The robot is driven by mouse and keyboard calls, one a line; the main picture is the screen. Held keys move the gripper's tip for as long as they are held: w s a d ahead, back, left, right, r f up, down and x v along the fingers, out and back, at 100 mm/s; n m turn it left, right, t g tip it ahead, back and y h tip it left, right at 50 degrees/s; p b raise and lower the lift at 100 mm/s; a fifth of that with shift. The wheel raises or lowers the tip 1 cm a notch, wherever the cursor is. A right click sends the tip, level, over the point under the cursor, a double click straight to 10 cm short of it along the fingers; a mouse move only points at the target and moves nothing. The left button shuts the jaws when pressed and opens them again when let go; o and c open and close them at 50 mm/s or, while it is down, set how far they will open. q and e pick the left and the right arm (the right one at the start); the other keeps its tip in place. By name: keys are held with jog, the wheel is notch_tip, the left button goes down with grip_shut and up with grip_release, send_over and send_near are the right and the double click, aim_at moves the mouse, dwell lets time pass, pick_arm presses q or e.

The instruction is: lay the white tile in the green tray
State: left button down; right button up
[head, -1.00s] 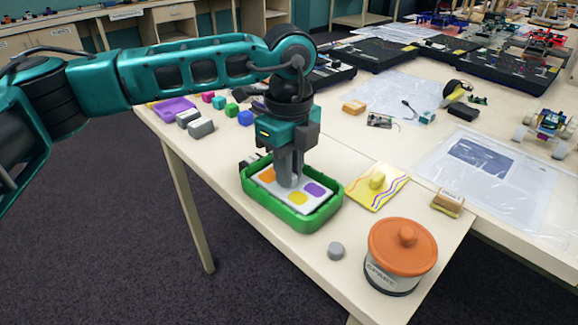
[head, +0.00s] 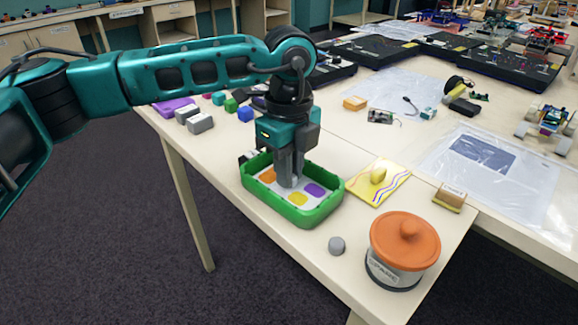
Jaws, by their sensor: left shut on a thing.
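The white tile (head: 281,189), with orange, purple and yellow patches on its face, lies flat inside the green tray (head: 309,217), below the tray's rim. My left gripper (head: 288,182) points straight down over the tray and is shut on the tile near its middle. The fingers hide part of the tile's face and its far edge. I cannot tell whether the tile's underside touches the tray floor. My right gripper is not in view.
A pot with an orange lid (head: 404,243) and a grey knob (head: 336,245) stand in front to the right. A yellow patterned board (head: 385,190) and a wooden block (head: 449,198) lie right of the tray. Grey blocks (head: 200,122) lie behind left.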

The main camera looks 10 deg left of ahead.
pick_arm(q)
jog(key=shift+f, duration=0.15)
jog(key=c, duration=0.6)
grip_release()
jog(key=shift+r+p, duration=2)
jog(key=shift+r, duration=1.55)
